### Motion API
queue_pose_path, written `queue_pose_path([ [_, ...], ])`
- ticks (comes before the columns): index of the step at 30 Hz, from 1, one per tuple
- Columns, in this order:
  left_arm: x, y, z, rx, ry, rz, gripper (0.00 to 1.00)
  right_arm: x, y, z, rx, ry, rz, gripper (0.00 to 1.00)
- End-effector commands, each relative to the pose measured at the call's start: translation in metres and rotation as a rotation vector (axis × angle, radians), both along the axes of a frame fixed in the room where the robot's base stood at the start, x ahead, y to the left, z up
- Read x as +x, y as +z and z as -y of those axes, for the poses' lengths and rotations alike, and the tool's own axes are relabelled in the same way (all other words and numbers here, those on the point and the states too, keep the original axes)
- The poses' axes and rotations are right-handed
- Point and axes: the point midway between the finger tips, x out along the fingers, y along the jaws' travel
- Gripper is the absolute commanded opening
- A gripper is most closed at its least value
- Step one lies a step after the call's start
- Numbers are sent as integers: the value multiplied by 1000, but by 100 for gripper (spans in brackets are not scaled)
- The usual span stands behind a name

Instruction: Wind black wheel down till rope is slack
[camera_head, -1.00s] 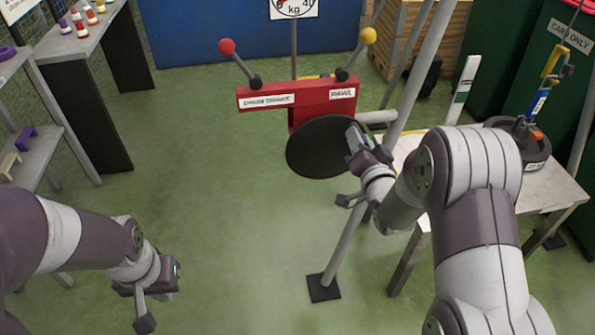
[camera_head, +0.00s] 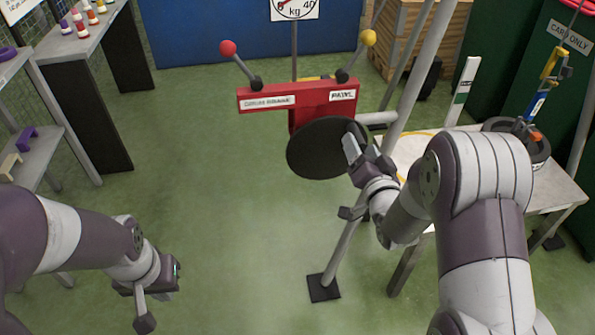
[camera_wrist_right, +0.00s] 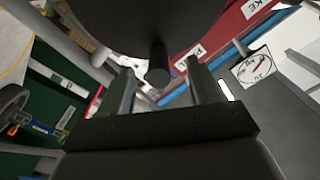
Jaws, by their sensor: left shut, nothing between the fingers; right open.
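The black wheel (camera_head: 318,150) is a dark disc on the front of the red winch box (camera_head: 300,97). In the right wrist view the wheel (camera_wrist_right: 135,20) fills the top, and a dark handle peg (camera_wrist_right: 158,65) sticks out from it. My right gripper (camera_head: 352,140) is at the wheel's right edge. In the wrist view its fingers (camera_wrist_right: 160,88) are apart, with the peg's end between or just beyond their tips; contact is not clear. My left gripper (camera_head: 150,300) is shut and empty, low at the left. The rope is not clearly visible.
A red-knobbed lever (camera_head: 228,48) and a yellow-knobbed lever (camera_head: 368,38) rise from the box. A dial gauge (camera_head: 294,8) stands behind. A grey post (camera_head: 345,250) and a table (camera_head: 545,190) are at the right. Shelves (camera_head: 45,150) stand left. The middle floor is clear.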

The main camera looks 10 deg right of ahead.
Motion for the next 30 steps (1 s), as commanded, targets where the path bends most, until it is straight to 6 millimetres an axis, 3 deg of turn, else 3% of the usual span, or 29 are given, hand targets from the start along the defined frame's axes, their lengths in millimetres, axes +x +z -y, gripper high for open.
queue_pose_path([
  [14, 0, 8, 0, 0, 0, 0, 0, -48, 0, 1, 1, -2, -2, 64],
  [30, 0, 7, 0, 0, 0, 0, 0, -51, -5, 1, -27, -1, -21, 64],
])
